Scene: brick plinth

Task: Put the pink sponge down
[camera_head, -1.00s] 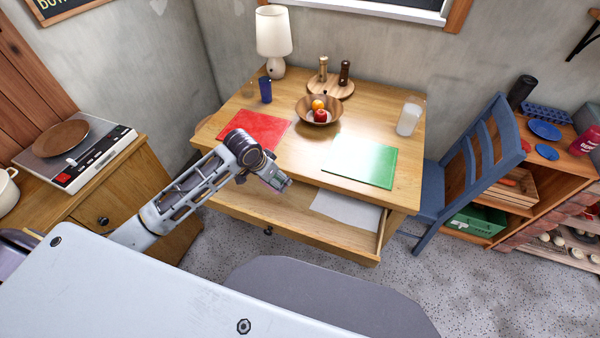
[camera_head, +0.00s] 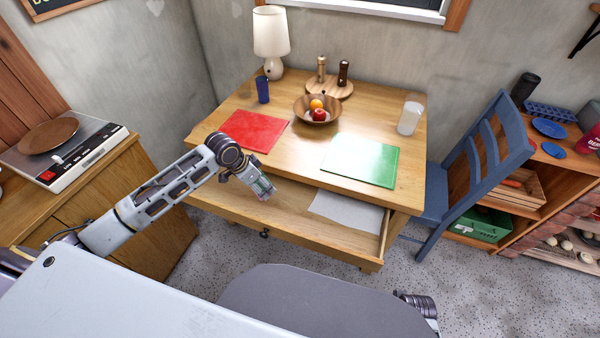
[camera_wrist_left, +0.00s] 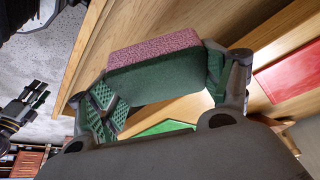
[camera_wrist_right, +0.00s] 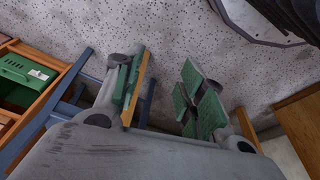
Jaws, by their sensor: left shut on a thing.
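My left gripper (camera_head: 266,192) is over the open drawer (camera_head: 310,235) at the front of the wooden table. In the left wrist view my left gripper (camera_wrist_left: 165,95) is shut on the pink sponge (camera_wrist_left: 152,54), a block with a pink face and a dark green side, held between the two fingers. In the head view I cannot make out the sponge at the gripper. My right gripper (camera_wrist_right: 163,98) is open and empty above the speckled floor, with a clear gap between its fingers. It also shows at the left edge of the left wrist view (camera_wrist_left: 28,102).
On the table (camera_head: 300,160) lie a red mat (camera_head: 254,130) and a green mat (camera_head: 360,161), with a fruit bowl (camera_head: 302,113), blue cup (camera_head: 262,90), glass (camera_head: 410,117) and lamp (camera_head: 271,38) behind. White paper (camera_head: 345,211) lies in the drawer. A blue chair (camera_head: 470,160) stands right.

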